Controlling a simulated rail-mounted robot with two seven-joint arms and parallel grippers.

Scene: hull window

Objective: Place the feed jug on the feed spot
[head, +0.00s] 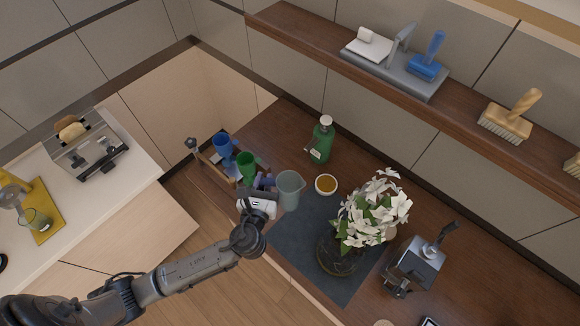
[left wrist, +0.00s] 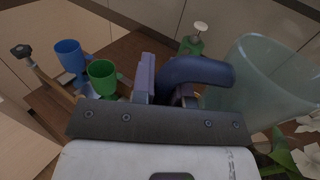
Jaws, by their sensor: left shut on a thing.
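The feed jug (head: 289,190) is a pale translucent jug with a dark blue handle. It appears upright over the left corner of a dark mat (head: 305,235); I cannot tell whether it touches the mat. My left gripper (head: 265,183) is shut on the jug's handle, left of its body. In the left wrist view the handle (left wrist: 195,70) lies between the fingers and the jug body (left wrist: 262,85) is at the right. I cannot make out a marked feed spot apart from the mat. My right gripper is not in view.
A small bowl of amber stuff (head: 326,185) sits right of the jug. A vase of white flowers (head: 372,215) stands on the mat. A green bottle (head: 321,140) is behind. Blue (head: 222,145) and green (head: 245,164) cups stand left. The mat's front left is clear.

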